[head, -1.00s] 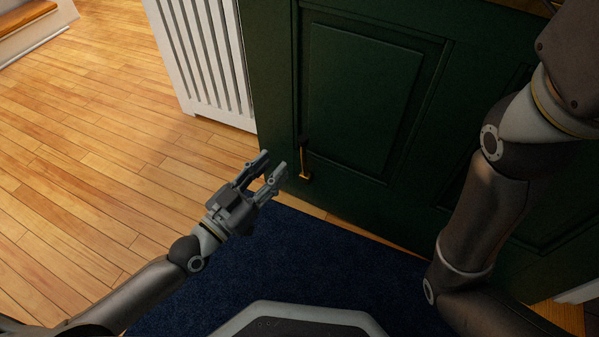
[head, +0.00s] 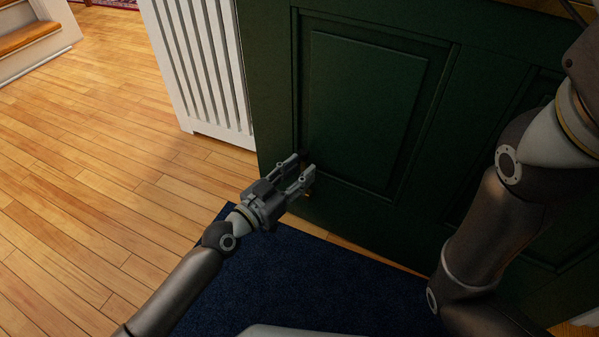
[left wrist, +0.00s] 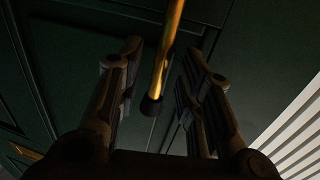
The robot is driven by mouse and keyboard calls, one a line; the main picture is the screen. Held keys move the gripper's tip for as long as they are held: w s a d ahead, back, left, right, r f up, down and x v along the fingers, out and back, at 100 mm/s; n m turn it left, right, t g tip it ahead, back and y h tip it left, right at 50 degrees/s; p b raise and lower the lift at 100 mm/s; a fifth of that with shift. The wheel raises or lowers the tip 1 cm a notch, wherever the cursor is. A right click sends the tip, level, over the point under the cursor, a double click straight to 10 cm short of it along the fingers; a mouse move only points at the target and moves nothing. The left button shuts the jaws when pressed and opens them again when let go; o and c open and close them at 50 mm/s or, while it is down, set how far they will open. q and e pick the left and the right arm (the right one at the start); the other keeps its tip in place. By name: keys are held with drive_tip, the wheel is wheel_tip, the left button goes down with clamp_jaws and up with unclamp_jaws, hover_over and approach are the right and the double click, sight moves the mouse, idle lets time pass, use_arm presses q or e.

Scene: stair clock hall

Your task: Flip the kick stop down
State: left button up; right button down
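The kick stop shows in the left wrist view as a brass rod (left wrist: 170,50) with a black rubber tip. It is on the dark green door (head: 365,105), near the bottom. In the head view my left gripper hides nearly all of it. My left gripper (head: 301,164) is open at the door's lower left. In the left wrist view its fingers (left wrist: 160,72) stand on either side of the rod, with a visible gap on each side. My right arm shows at the right, but its gripper is out of view.
A white slatted radiator cover (head: 195,65) stands left of the door. A dark blue mat (head: 300,285) lies in front of the door. Wooden floor (head: 90,150) is clear to the left, with a stair step (head: 28,38) at the far upper left.

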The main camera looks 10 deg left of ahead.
use_arm(q)
drive_tip(key=shift+w+d, duration=0.2)
drive_tip(key=shift+w, duration=0.1)
drive_tip(key=shift+c, duration=0.2)
clamp_jaws()
